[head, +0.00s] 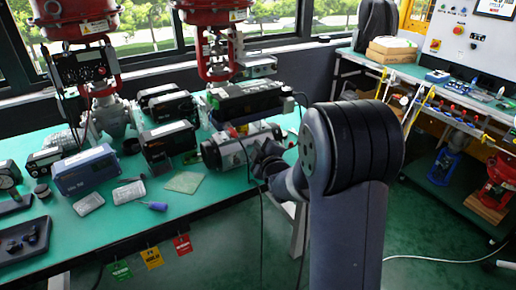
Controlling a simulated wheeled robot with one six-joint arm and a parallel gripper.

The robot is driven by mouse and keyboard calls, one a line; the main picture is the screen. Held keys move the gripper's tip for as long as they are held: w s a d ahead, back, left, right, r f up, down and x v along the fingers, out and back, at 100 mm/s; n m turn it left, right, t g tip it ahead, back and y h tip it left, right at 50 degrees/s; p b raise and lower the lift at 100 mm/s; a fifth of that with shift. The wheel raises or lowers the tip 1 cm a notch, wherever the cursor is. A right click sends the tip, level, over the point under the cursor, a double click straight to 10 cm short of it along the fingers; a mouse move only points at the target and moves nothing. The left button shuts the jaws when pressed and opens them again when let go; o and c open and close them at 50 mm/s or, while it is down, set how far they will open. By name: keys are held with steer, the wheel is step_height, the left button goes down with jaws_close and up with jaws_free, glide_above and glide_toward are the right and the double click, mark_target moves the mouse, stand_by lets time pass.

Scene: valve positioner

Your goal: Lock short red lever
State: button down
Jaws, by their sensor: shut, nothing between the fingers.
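I cannot make out the short red lever for certain. A small reddish part (232,131) shows between the black positioner box (245,97) and the silver cylindrical actuator (225,151) at the right end of the green bench; it is too small to identify. My gripper (262,160) is beside the right end of that actuator, partly hidden by my own wrist. Its fingers look closed with nothing seen between them. Whether it touches the actuator I cannot tell. My arm covers the area to the right of the actuator.
The green bench (120,215) holds several positioner boxes, a blue box (87,170), a screwdriver (152,206) and a dark tray (25,240). Red valve actuators (75,20) stand behind. Coloured tags hang at the front edge. A second bench with blue and red fittings (455,105) is at right.

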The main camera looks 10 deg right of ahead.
steer(key=m, duration=0.2)
steer(key=shift+d+f+m+g+y, duration=0.1)
steer(key=shift+d+m+g+y, duration=0.1)
steer(key=shift+m+g+y, duration=0.2)
steer(key=shift+w+d+f+m+p, duration=0.15)
steer(key=shift+m+p, duration=0.3)
steer(key=shift+m, duration=0.35)
step_height(320, 180, up, 5)
steer(key=a+p, duration=0.1)
steer(key=p, duration=0.1)
steer(key=v, duration=1)
steer(key=shift+d+f, duration=0.25)
steer(key=shift+d, duration=0.15)
